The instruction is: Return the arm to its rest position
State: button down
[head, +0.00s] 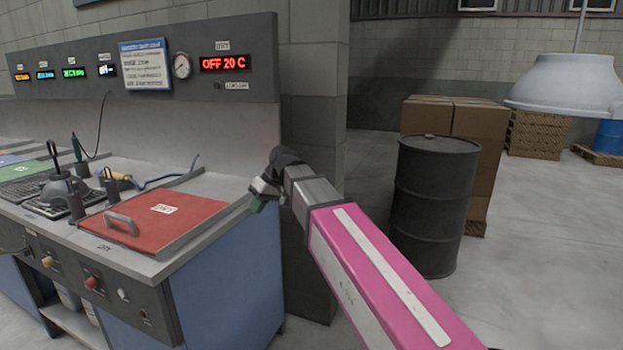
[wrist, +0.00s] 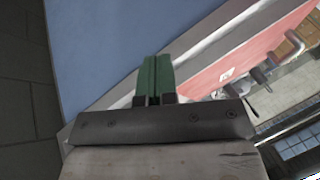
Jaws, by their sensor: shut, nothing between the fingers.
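My arm, pink with a grey end section, reaches forward from the lower right in the head view. My gripper (head: 262,197) is at its far end, by the right end of the bench, to the right of the red lid. In the wrist view my gripper (wrist: 155,62) shows two green fingers pressed together with nothing between them. Behind them are the bench's blue side panel (wrist: 95,45) and the red lid (wrist: 215,73). From these views I cannot tell how far the fingers are from the bench edge.
The bench has a red lid (head: 150,220) with a handle. A black drum (head: 432,205) and stacked cartons (head: 478,150) stand right of my arm. A hanging hood (head: 565,83) is at upper right. Open floor (head: 560,240) lies at the right.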

jog(key=s+d+f+m+h, duration=0.2)
jog(key=d+f+m, duration=0.1)
jog(key=d+f, duration=0.7)
jog(key=s+d+f+m+h, duration=0.2)
jog(key=s+d+f+m, duration=0.1)
jog(key=d+f, duration=0.8)
jog(key=s+d+f+m+t+h, duration=0.1)
jog(key=s+d+f+m+h, duration=0.1)
jog(key=d+f, duration=0.9)
jog(key=s+d+m, duration=0.1)
jog(key=d, duration=0.3)
jog(key=shift+s+f+m, duration=0.2)
jog(key=shift+s+m, duration=0.05)
jog(key=shift+m, duration=0.05)
